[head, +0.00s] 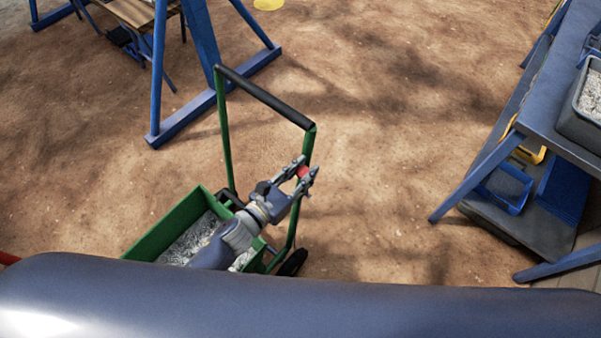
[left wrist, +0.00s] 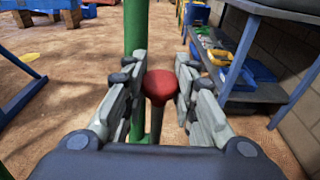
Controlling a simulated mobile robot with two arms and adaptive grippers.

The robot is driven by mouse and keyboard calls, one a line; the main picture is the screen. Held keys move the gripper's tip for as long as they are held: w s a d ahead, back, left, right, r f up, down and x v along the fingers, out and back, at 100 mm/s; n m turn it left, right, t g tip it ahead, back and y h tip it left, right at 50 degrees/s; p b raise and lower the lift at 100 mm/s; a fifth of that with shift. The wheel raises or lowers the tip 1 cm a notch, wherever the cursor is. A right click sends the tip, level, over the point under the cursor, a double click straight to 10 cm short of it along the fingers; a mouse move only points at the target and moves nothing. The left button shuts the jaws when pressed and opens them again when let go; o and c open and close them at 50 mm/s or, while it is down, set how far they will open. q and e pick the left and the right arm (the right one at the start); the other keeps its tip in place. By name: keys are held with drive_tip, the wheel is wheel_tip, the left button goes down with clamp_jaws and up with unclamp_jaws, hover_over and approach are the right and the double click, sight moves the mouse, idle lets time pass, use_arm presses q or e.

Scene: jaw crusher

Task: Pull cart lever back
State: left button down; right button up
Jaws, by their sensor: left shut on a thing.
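A green cart (head: 165,232) with grey gravel in its box stands on the dirt ground. Its tall green frame rises to a black handle bar (head: 265,97). The cart lever has a red knob (head: 303,171) beside the right upright of that frame. My left gripper (head: 306,176) is shut on the red knob. In the left wrist view the red knob (left wrist: 160,85) sits between the two fingers, with the dark lever rod below it and the green upright just to the left. My right gripper is not in view.
A blue metal stand (head: 200,100) is behind the cart at upper left. A blue-grey workbench (head: 545,100) with a gravel tray (head: 585,105) and a lower shelf of bins stands at right. Bare dirt lies between the cart and workbench.

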use_arm(q)
drive_tip(key=c, duration=1.2)
unclamp_jaws()
drive_tip(key=shift+c, duration=0.2)
drive_tip(key=shift+s, duration=0.1)
drive_tip(key=v, duration=1.1)
drive_tip(key=shift+s+a, duration=0.25)
drive_tip(key=shift+s, duration=0.05)
drive_tip(key=shift+r, duration=0.15)
